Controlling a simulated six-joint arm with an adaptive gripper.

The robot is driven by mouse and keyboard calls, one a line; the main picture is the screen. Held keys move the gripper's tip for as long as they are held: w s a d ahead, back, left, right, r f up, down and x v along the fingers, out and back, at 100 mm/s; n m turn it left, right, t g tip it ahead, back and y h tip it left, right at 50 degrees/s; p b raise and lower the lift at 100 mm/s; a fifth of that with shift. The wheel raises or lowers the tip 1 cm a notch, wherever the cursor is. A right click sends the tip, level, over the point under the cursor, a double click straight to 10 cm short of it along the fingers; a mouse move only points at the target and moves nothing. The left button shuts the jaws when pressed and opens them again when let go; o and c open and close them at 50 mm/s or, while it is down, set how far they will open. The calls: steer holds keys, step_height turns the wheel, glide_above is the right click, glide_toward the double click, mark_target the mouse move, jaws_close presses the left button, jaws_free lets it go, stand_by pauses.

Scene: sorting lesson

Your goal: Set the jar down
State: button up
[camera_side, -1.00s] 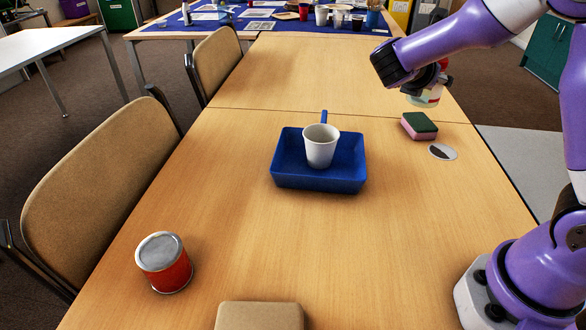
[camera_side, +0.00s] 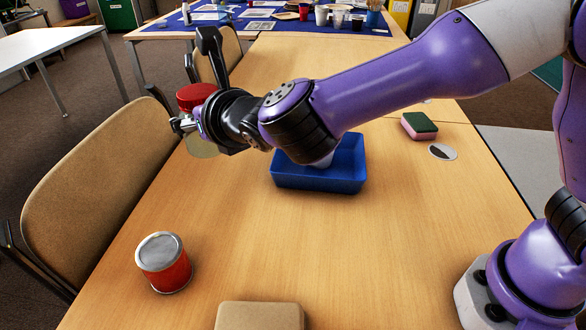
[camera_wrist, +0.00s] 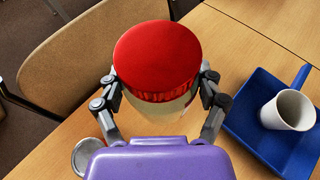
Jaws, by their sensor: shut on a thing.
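The jar has a red lid (camera_side: 196,97) and a pale, see-through body (camera_side: 203,146). My gripper (camera_side: 183,124) is shut on the jar and holds it up near the table's left edge, by the chairs. In the wrist view the red lid (camera_wrist: 157,58) faces the camera, with a finger of my gripper (camera_wrist: 158,98) on each side of the jar. Part of the jar is hidden behind my gripper in the side view. I cannot tell exactly how high it is above the table.
A blue tray (camera_side: 320,180) holds a white cup (camera_wrist: 289,110). A red tin (camera_side: 164,263) stands front left, a tan block (camera_side: 259,316) at the front edge. A green-and-pink sponge (camera_side: 419,126) and a round disc (camera_side: 442,152) lie at right. Chairs (camera_side: 105,185) line the left edge.

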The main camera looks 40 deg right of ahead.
steer(key=f, duration=1.4)
steer(key=shift+a+f, duration=0.25)
steer(key=shift+f, duration=0.05)
steer(key=shift+f, duration=0.1)
steer(key=o, duration=1.3)
steer(key=shift+c, duration=0.2)
